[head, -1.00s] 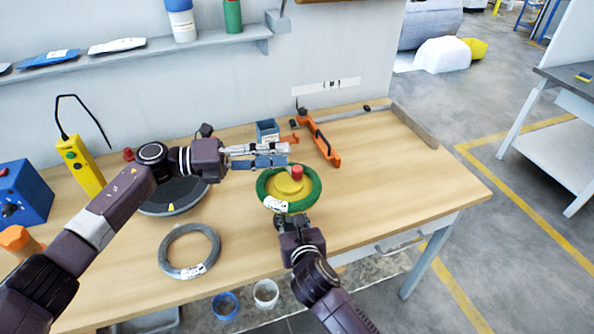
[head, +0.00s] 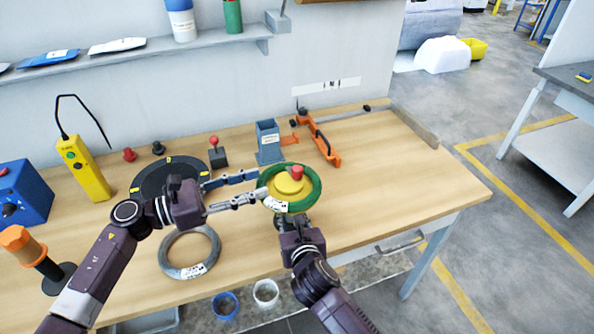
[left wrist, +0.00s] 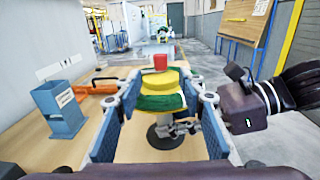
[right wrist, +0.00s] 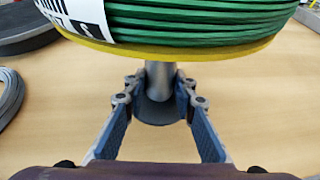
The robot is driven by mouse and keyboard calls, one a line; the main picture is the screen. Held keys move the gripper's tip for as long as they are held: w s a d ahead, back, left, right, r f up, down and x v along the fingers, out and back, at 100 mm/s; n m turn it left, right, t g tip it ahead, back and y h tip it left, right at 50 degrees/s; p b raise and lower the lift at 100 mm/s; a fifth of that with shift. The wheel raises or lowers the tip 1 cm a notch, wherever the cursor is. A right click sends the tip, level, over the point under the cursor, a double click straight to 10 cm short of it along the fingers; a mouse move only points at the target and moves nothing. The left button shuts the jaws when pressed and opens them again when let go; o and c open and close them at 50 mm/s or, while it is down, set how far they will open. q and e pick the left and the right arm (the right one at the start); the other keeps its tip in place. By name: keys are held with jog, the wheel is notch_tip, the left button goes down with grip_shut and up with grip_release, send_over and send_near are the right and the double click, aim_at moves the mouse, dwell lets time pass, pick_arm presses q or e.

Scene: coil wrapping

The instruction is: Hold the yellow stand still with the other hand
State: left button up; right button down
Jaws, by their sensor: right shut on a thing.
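The yellow stand (head: 286,186) is upright on the table, with a red knob (head: 296,172) on top and a green coil (head: 315,190) around its yellow part. My right gripper (head: 291,222) is low at its near side. In the right wrist view its fingers (right wrist: 160,88) are shut on the stand's grey post (right wrist: 160,76), below the yellow disc (right wrist: 185,55) and green coil (right wrist: 200,22). My left gripper (head: 261,183) is open at the coil's left side. In the left wrist view its fingers (left wrist: 168,95) are spread, with the stand's yellow top (left wrist: 158,83) showing between them.
A grey coil (head: 163,258) lies at the front left, near a black turntable (head: 150,178). A blue-grey holder (head: 268,140) and an orange tool (head: 322,142) stand behind the yellow stand. The table's right side (head: 410,185) is clear.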

aim_at(292, 173)
pick_arm(q)
jog(key=x, duration=1.1)
jog(key=shift+d+r, duration=0.1)
jog(key=shift+d, duration=0.1)
grip_shut()
